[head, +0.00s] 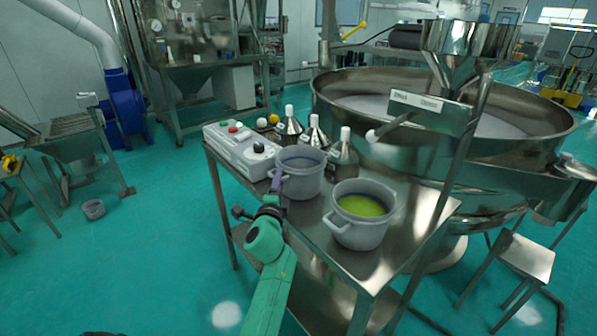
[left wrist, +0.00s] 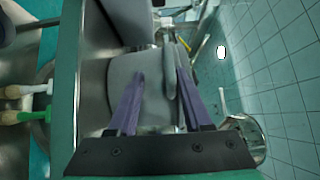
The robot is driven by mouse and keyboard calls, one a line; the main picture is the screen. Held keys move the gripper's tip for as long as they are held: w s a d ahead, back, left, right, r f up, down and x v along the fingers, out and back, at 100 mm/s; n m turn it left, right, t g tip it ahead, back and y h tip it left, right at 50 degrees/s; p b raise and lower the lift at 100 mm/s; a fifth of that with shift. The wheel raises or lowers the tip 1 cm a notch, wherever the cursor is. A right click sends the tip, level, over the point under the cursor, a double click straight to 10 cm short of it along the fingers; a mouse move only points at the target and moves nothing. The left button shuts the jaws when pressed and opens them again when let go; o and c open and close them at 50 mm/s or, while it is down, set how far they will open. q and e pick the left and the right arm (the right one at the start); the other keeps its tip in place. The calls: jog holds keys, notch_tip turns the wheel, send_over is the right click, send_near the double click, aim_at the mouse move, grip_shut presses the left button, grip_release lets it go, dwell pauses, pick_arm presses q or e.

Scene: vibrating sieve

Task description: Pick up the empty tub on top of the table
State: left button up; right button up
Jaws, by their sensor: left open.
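The empty tub (head: 303,182) is a grey pot standing upright on the steel table (head: 310,226). No contents show inside it in the head view. My left gripper (head: 276,182) has purple fingers and is at the tub's left side, close to its rim. In the left wrist view, the left gripper (left wrist: 160,64) is open, with the grey tub wall (left wrist: 150,102) and a handle-like part between or just beyond the fingers. I cannot tell whether the fingers touch it. My right gripper is not in view.
A second grey tub (head: 363,232) with yellow-green contents stands close to the right. A white control box (head: 240,150) and several metal bottles (head: 290,128) stand behind. The large round sieve (head: 440,125) is behind right. Open floor (head: 170,240) lies left.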

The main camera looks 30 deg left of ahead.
pick_arm(q)
jog(key=shift+s+d+r, duration=0.85)
jog(key=shift+d+r, duration=0.05)
jog(key=shift+r, duration=0.05)
grip_shut()
jog(key=shift+f, duration=0.1)
jog(key=shift+w+a+f, duration=0.35)
jog(key=shift+a, duration=0.05)
jog(key=shift+s+d+r, duration=0.15)
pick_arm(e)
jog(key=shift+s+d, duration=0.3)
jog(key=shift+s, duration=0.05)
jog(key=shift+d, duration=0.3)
